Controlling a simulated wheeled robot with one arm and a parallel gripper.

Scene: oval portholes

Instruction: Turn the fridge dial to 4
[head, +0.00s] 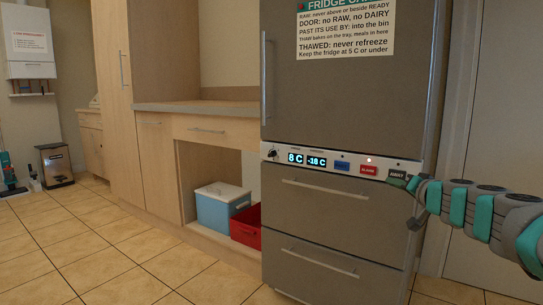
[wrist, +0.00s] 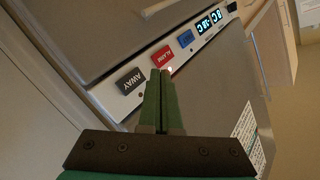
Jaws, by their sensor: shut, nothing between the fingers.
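The fridge (head: 340,80) is tall and grey, with a control strip (head: 335,165) across its middle. A small dark dial (head: 272,153) sits at the strip's left end; its setting is too small to read. The lit displays beside it read 8 C (head: 296,158) and -18 C (head: 317,162). My gripper (head: 410,183) is at the strip's right end by the dark AWAY button, far right of the dial. In the wrist view my gripper (wrist: 162,75) is shut and empty, its green fingers together, pointing toward the strip near the red button.
Along the strip are a blue button (head: 342,166), a red ALARM button (head: 368,170) and a dark AWAY button (head: 397,175). Long handles stand out from the upper door (head: 264,80) and the drawers below (head: 325,188). A notice (head: 346,28) is on the door. Open tiled floor lies left.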

